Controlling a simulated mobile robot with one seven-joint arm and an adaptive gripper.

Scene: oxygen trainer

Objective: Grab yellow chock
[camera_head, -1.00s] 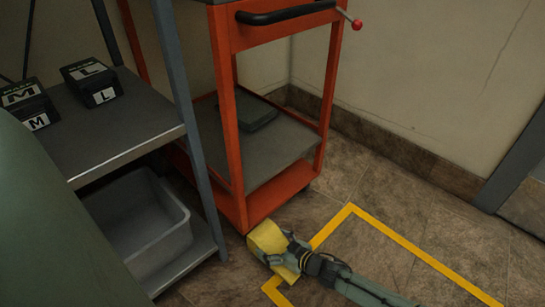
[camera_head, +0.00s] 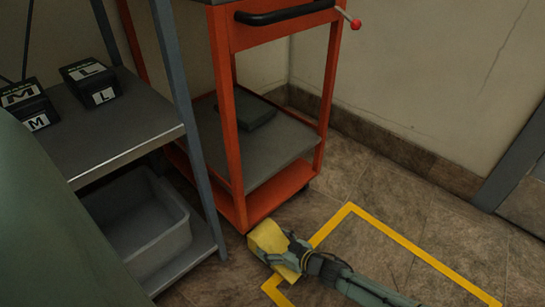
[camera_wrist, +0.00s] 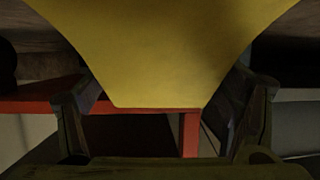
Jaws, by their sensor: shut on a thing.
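The yellow chock (camera_head: 268,240) is on the floor side of the orange cart's lower front corner in the head view. In the wrist view the yellow chock (camera_wrist: 160,50) fills the upper middle. My gripper (camera_head: 284,257) is at the chock's right side, its fingers shut on it. In the wrist view my gripper (camera_wrist: 160,108) has one finger on each side of the chock's narrower lower part. I cannot tell whether the chock touches the floor.
The orange cart (camera_head: 228,130) stands right behind the chock, with a dark case (camera_head: 257,111) on its lower shelf. A grey shelf rack (camera_head: 130,130) with a grey bin (camera_head: 150,235) stands at left. Yellow floor tape (camera_head: 400,238) and open floor lie at right.

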